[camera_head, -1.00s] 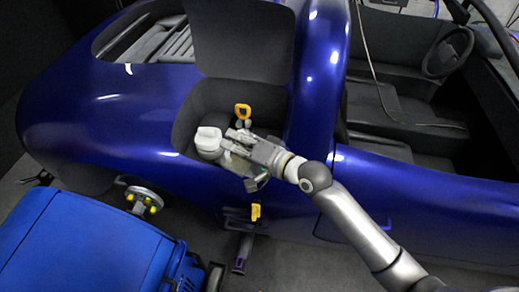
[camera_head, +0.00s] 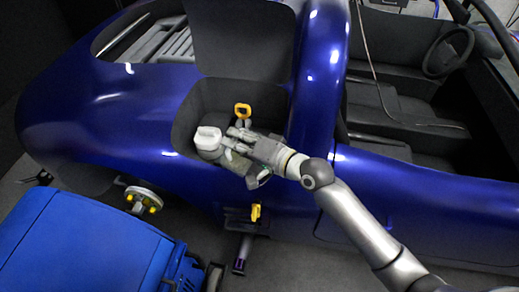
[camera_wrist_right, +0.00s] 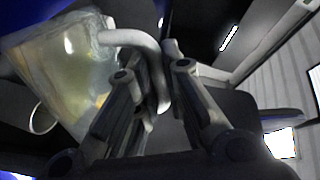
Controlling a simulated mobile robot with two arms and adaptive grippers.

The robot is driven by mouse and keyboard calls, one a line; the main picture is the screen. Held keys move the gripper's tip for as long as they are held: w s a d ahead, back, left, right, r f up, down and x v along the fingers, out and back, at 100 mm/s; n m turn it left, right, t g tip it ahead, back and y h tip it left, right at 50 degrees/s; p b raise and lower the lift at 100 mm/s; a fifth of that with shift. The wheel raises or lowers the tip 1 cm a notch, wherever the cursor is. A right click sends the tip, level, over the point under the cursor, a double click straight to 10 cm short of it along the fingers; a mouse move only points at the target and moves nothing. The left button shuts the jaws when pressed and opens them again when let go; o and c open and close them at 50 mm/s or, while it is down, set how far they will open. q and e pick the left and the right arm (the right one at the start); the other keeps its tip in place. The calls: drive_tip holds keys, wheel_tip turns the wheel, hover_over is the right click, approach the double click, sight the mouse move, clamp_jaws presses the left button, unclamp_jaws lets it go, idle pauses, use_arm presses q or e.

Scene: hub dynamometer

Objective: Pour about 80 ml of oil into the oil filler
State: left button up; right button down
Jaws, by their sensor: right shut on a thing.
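My right gripper (camera_head: 236,141) is shut on the pale handle (camera_wrist_right: 150,62) of a translucent jug in the right wrist view. The jug (camera_wrist_right: 65,65) holds amber oil and looks tilted there. In the head view the gripper is over an open recess in the blue car's side. I cannot tell which part is the oil filler. My left gripper is not in view.
A yellow loop handle (camera_head: 243,110) stands behind the gripper and another yellow handle (camera_head: 255,212) is below the recess. A raised dark panel (camera_head: 240,45) stands behind the recess. A blue cart (camera_head: 75,245) and a wheel hub (camera_head: 143,200) are at lower left.

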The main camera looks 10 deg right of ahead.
sight(228, 165)
drive_tip(key=shift+w+d+m+b, duration=0.25)
drive_tip(key=shift+m+b, duration=0.05)
drive_tip(key=shift+b, duration=0.05)
idle(0.6)
drive_tip(key=shift+w+d, duration=0.25)
drive_tip(key=shift+w, duration=0.1)
drive_tip(key=s+a+n+p, duration=0.2)
drive_tip(key=s+p, duration=0.1)
drive_tip(key=shift+a+r+n+t, duration=0.2)
drive_tip(key=shift+n+t, duration=0.1)
drive_tip(key=shift+n, duration=0.1)
drive_tip(key=shift+s+a+f+n, duration=0.15)
drive_tip(key=shift+s+f+n, duration=0.1)
drive_tip(key=shift+n, duration=0.25)
drive_tip(key=shift+a+f+n+t, duration=0.2)
drive_tip(key=shift+n+t, duration=0.1)
drive_tip(key=shift+n, duration=0.1)
drive_tip(key=shift+s+a, duration=0.1)
drive_tip(key=shift+s, duration=0.15)
drive_tip(key=shift+n, duration=0.3)
